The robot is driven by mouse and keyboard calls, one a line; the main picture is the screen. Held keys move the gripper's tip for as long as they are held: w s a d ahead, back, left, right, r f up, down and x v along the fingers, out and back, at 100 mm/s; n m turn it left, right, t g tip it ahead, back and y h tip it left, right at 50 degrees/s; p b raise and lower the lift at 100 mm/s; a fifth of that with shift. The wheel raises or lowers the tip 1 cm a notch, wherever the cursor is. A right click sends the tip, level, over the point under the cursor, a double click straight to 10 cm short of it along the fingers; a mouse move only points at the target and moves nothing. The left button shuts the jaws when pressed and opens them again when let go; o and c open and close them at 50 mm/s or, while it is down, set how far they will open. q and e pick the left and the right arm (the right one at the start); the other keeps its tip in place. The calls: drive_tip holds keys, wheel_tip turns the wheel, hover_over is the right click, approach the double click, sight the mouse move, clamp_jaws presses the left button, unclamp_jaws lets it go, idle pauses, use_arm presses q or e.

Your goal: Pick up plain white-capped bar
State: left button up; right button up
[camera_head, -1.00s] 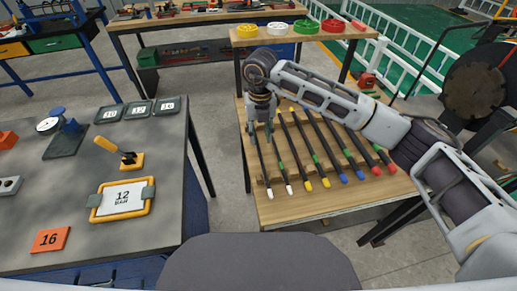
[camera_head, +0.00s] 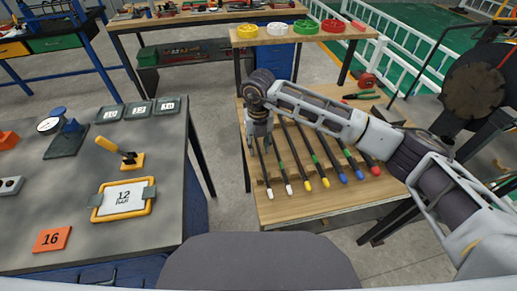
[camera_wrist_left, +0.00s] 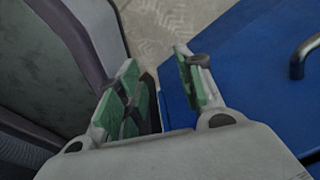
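The plain white-capped bar (camera_head: 264,175) is the leftmost in a row of dark bars on the wooden table (camera_head: 300,212); its white cap points toward me. My left gripper (camera_wrist_left: 165,95) shows only in the left wrist view, open and empty, with green pads.
Bars with yellow (camera_head: 308,186), blue (camera_head: 343,179) and red (camera_head: 375,170) caps lie close by to the right, partly under my right arm.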

sight(258, 148)
clamp_jaws()
drive_tip(key=shift+r, duration=0.15)
wheel_tip(258, 148, up, 10)
idle(0.9)
idle(0.4)
